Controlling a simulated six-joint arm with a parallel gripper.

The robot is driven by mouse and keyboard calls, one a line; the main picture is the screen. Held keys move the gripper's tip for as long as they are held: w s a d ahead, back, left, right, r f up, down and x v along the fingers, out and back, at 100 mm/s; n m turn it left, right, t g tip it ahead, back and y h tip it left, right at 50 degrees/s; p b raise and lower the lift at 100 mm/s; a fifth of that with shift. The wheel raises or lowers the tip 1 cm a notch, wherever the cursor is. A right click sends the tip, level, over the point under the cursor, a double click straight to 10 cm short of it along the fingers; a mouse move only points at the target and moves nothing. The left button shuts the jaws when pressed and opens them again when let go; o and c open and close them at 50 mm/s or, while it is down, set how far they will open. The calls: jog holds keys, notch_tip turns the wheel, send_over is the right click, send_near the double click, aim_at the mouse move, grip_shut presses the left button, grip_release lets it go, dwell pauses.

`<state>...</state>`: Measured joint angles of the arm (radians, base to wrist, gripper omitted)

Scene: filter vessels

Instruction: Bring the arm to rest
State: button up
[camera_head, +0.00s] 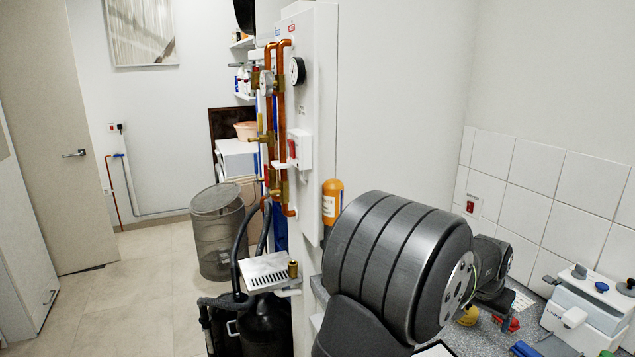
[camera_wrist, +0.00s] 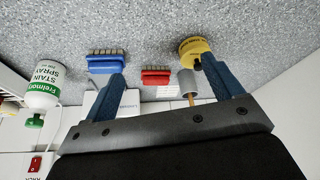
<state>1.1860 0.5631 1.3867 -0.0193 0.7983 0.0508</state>
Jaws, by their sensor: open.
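My gripper (camera_wrist: 165,68) shows in the wrist view with two blue fingers spread wide apart. It is open, and nothing is held between the fingers. The fingers point toward a speckled grey worktop (camera_wrist: 160,25). A blue brush (camera_wrist: 104,64) is beside the left fingertip, and a red brush (camera_wrist: 156,77) shows between the fingers. A yellow round item (camera_wrist: 193,48) shows near the right fingertip. I cannot tell whether either fingertip touches anything.
A white spray bottle (camera_wrist: 43,85) with green trim is left of the fingers. A grey cylinder (camera_wrist: 188,82) is near the right finger. In the head view a white-blue device (camera_head: 588,305) stands right, pipework (camera_head: 277,130) stands left of my arm, and open floor (camera_head: 140,275) is further left.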

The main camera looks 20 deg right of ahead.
jog(key=w+a+f+n, duration=0.1)
jog(key=w+a, duration=0.3)
jog(key=w, duration=0.1)
jog(key=w+a+f+n+t, duration=0.1)
jog(key=w+a, duration=0.2)
jog(key=w, duration=0.3)
jog(key=w+a+n, duration=0.2)
jog(key=w+a, duration=0.2)
jog(key=w, duration=0.1)
jog(key=shift+w+a+f+y, duration=0.3)
jog(key=shift+f+y, duration=0.1)
jog(key=w+a+f+n, duration=0.1)
jog(key=w+a, duration=0.4)
jog(key=a, duration=0.2)
jog(key=w+a+f+n+t+y, duration=0.1)
jog(key=w+a+f+n, duration=0.1)
jog(key=w+a, duration=0.4)
jog(key=shift+a+f+n, duration=0.2)
jog(key=shift+a+n, duration=0.1)
jog(key=shift+a, duration=0.9)
jog(key=shift+s+d, duration=0.1)
